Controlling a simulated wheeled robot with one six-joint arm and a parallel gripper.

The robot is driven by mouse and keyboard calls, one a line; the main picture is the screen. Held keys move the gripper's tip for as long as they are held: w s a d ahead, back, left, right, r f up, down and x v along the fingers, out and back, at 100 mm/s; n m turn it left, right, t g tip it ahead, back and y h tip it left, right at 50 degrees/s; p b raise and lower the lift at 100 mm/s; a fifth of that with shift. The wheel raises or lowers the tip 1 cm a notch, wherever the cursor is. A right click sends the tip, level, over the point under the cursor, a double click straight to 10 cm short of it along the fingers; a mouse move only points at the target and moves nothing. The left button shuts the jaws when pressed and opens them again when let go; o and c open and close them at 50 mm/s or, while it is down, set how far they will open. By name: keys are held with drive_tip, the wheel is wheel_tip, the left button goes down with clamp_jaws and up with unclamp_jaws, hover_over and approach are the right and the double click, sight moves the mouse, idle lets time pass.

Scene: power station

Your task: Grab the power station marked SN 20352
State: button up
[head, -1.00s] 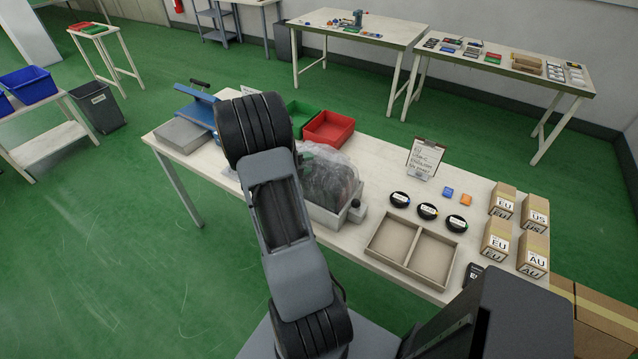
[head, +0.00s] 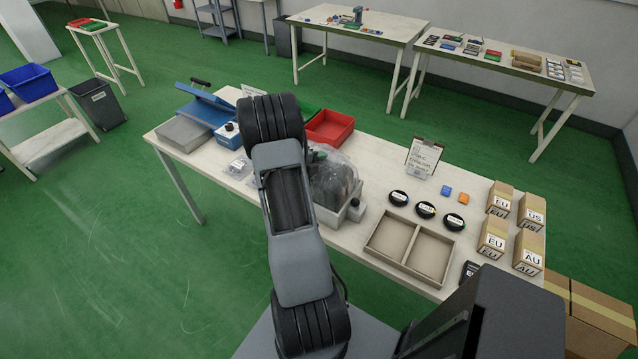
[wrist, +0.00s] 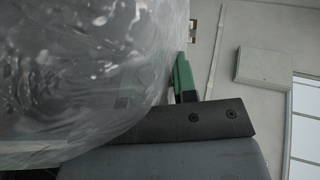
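A dark, bulky item in a clear plastic bag (head: 335,178) stands in a grey open box (head: 328,216) at the middle of the workbench. No SN 20352 mark is readable in either view, so I cannot tell if this is the named power station. In the wrist view the clear bag (wrist: 80,70) fills the left half, very close to the camera. One green-tipped finger of my gripper (wrist: 184,78) shows beside the bag's right edge. The other finger is hidden, so the opening and any grip are not visible. My arm hides part of the bench in the head view.
A red bin (head: 329,127) stands behind the bag. A two-part tray (head: 410,250), black round reels (head: 426,210), a sign (head: 423,158) and labelled cartons (head: 500,198) fill the right. A blue press-like device (head: 208,105) and a blue-white box (head: 228,134) are left.

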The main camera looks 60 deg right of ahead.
clamp_jaws()
idle(1.0)
drive_tip(key=shift+w+d+r, duration=0.1)
drive_tip(key=shift+r, duration=0.05)
